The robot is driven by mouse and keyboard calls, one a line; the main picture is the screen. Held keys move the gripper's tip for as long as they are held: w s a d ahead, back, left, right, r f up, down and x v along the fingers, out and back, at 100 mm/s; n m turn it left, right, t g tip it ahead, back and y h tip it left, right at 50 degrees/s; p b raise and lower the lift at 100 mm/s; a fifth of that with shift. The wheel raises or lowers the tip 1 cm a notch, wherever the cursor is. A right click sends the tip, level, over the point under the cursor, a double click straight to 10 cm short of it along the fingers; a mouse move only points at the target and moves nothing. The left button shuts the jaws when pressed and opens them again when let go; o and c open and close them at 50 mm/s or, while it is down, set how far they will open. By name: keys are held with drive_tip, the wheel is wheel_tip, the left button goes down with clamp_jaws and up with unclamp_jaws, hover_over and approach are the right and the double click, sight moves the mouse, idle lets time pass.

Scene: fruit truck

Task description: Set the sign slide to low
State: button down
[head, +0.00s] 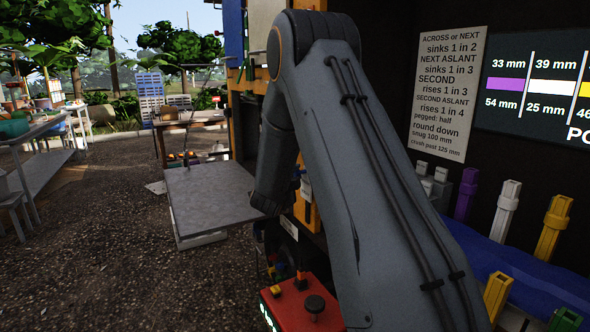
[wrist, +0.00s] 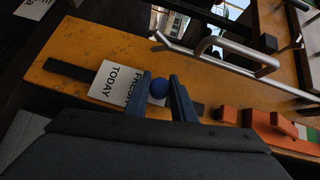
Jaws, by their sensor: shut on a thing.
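In the wrist view a white sign plate (wrist: 113,84) reading "TODAY", with another word partly covered, sits on a dark slide track (wrist: 68,71) on an orange-yellow board. A round blue knob (wrist: 158,86) is at the plate's edge. My gripper (wrist: 160,84) is shut on the blue knob, one dark blue finger on each side of it. The track shows on both sides of the plate, with more of it beyond the plate's far side from the knob.
Metal handles (wrist: 222,45) and orange blocks (wrist: 270,131) stand near the board in the wrist view. In the head view a grey tabletop (head: 212,200) lies left of my arm, and a red box (head: 303,304) is below. Gravel ground at left is open.

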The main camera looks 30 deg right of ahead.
wheel_tip(320, 180, down, 10)
drive_tip(key=b, duration=0.5)
drive_tip(key=shift+f, duration=0.3)
drive_tip(key=c, duration=1.5)
unclamp_jaws()
drive_tip(key=v, duration=0.7)
drive_tip(key=shift+s+a, duration=0.25)
drive_tip(key=shift+s, duration=0.05)
